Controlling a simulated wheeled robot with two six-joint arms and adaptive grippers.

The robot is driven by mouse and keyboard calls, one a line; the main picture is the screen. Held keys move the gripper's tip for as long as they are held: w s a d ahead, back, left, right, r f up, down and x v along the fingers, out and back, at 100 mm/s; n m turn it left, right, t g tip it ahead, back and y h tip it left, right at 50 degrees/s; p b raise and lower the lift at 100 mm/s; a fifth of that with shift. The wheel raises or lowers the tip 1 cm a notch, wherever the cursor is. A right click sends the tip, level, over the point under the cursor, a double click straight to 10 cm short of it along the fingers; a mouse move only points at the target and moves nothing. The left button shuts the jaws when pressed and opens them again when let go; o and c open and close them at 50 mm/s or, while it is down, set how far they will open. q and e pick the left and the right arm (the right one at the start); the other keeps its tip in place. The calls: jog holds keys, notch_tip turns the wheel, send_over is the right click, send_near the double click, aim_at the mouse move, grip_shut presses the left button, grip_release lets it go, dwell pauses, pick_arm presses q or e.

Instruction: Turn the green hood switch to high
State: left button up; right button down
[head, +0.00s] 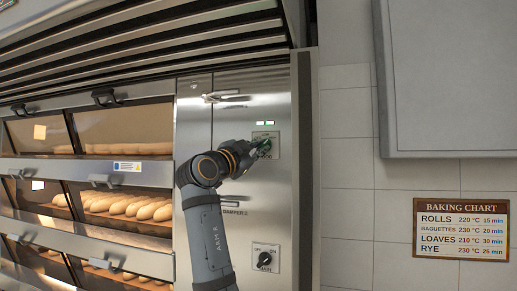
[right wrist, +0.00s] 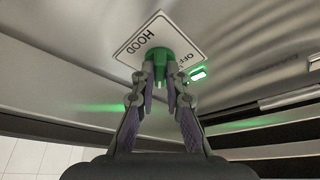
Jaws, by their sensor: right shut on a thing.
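The green hood switch (head: 265,144) is a knob on a pale plate, high on the steel oven panel. In the right wrist view the green knob (right wrist: 158,56) sits on a white plate (right wrist: 144,37) that reads HOOD, with OFF printed on the side near the lamp. My right gripper (head: 259,148) reaches it from the lower left. In the right wrist view the two fingers (right wrist: 160,82) are closed on either side of the green knob. The fingers hide part of the knob, and I cannot tell its setting. My left gripper is not in view.
A green lamp (head: 265,123) glows just above the switch. A black knob (head: 264,259) sits lower on the same panel. Oven decks with bread (head: 130,207) and handles stand left. A baking chart (head: 461,229) hangs on the tiled wall, below a grey box (head: 450,80).

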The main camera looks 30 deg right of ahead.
jog(key=shift+r, duration=0.1)
jog(key=c, duration=1.4)
grip_release()
jog(key=v, duration=0.7)
jog(key=shift+s+a, duration=0.15)
jog(key=shift+a, duration=0.1)
jog(key=shift+d, duration=0.1)
